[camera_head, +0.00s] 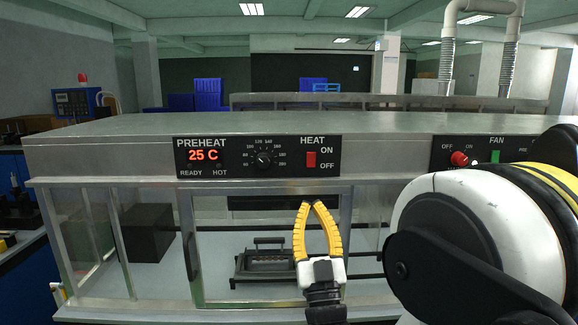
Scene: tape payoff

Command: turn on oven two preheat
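A black control panel (257,156) on the front of the metal bench has a PREHEAT display (203,155) reading 25 C in red. READY and HOT labels are below it. A round black dial (264,159) with a number scale is right of the display. A red HEAT rocker switch (311,160) is beside ON and OFF labels; I cannot tell its position. No oven number is visible. My gripper (315,205) has yellow fingers pointing up, tips together, with nothing seen between them. In the picture it is just below the HEAT switch, apart from it.
A second panel (480,154) labelled FAN, with a red knob (461,159) and green switch, is at right, partly behind my arm. Below the panels is a glazed metal-framed enclosure (190,245) holding a dark tray-like fixture (266,262) and a black box (147,232).

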